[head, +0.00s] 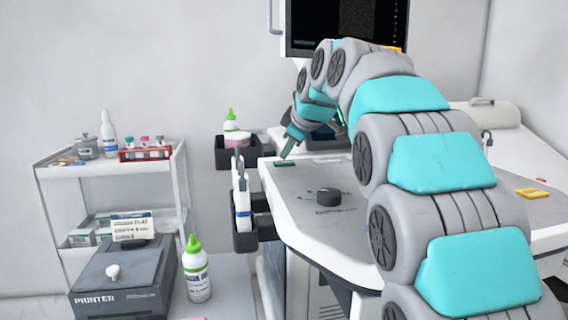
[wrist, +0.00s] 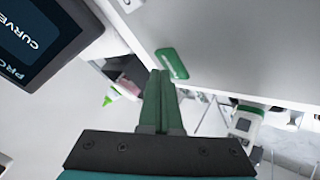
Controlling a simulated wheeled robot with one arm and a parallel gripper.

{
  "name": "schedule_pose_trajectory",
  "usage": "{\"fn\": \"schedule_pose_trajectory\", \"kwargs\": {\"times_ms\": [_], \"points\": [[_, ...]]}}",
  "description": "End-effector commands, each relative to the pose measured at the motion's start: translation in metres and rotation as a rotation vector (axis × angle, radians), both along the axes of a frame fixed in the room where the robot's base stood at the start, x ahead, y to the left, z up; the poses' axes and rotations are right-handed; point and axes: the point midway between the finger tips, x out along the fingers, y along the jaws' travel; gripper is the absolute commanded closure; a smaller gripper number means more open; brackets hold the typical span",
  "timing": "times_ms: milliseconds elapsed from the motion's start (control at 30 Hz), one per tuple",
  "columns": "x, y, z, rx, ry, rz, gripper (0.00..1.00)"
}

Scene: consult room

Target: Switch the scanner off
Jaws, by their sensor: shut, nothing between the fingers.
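The scanner's control panel (head: 310,200) is a light grey slab with a black round knob (head: 329,196) on it. A flat green key (head: 284,163) lies at the panel's far left edge; in the wrist view the green key (wrist: 172,64) has small pale marking that I cannot read. My gripper (head: 287,154) points down at the key from above. In the wrist view my gripper (wrist: 160,75) has its dark green fingers together, with nothing between them. The fingertips appear right beside the key; I cannot tell whether they touch it. The scanner's monitor (head: 345,22) is dark with faint speckle and small text.
Left of the panel are probe holders (head: 243,215) and a black bin with a bottle (head: 231,122). A white cart (head: 110,172) holds bottles and a tube rack. A printer (head: 122,285) and a green-capped bottle (head: 197,270) stand below. A yellow object (head: 532,193) lies at right.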

Motion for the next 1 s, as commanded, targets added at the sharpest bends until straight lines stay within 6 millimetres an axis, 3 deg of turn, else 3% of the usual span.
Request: {"fn": "schedule_pose_trajectory", "kwargs": {"times_ms": [1000], "points": [[0.0001,-0.0001,-0.009,-0.001,0.001,0.0,1.0]]}}
